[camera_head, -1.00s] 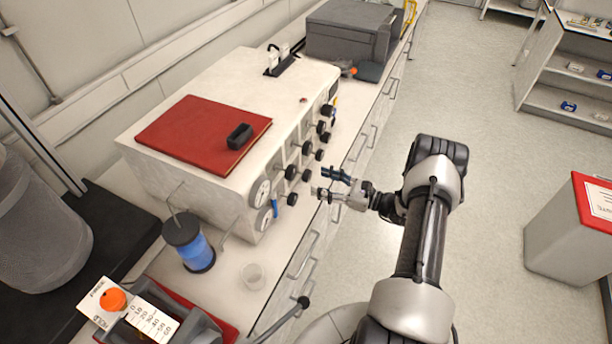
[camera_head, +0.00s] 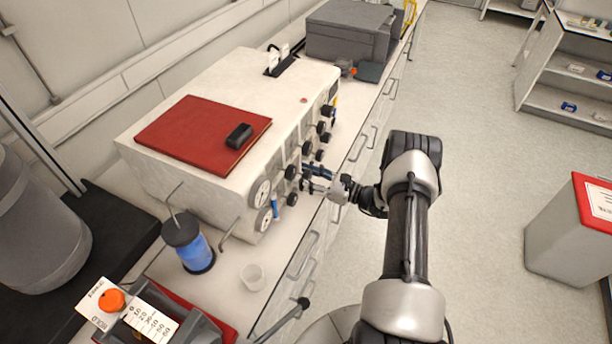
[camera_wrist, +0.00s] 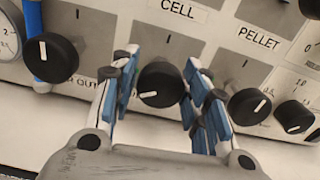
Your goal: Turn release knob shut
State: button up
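My gripper (camera_head: 309,178) is at the front of the white reactor unit (camera_head: 222,196), on the side facing the aisle. In the wrist view my gripper (camera_wrist: 158,88) is open, with its blue-padded fingers on either side of a black round knob (camera_wrist: 160,84). The knob's white pointer line lies nearly level. A small gap shows left of the knob; I cannot tell whether the right finger touches it. Labels reading "CELL" and "PELLET" are above; no "release" label is readable, so I cannot tell which knob is the release knob.
Another black knob (camera_wrist: 50,57) with an upright pointer is at left, beside a blue tube (camera_wrist: 34,40). Two more knobs (camera_wrist: 249,106) and (camera_wrist: 295,116) are close on the right. A red book (camera_head: 200,137) lies on the unit. The aisle floor (camera_head: 475,120) is clear.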

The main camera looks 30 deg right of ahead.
jog(key=c, duration=0.7)
jog(key=shift+o, duration=0.2)
jog(key=shift+f+m, duration=0.1)
jog(key=shift+m, duration=0.2)
jog(key=m+b, duration=0.2)
jog(key=m, duration=0.2)
jog(key=shift+m+b, duration=0.3)
jog(key=m+b, duration=0.1)
jog(key=m, duration=1.1)
jog(key=shift+m, duration=0.3)
jog(key=m, duration=0.6)
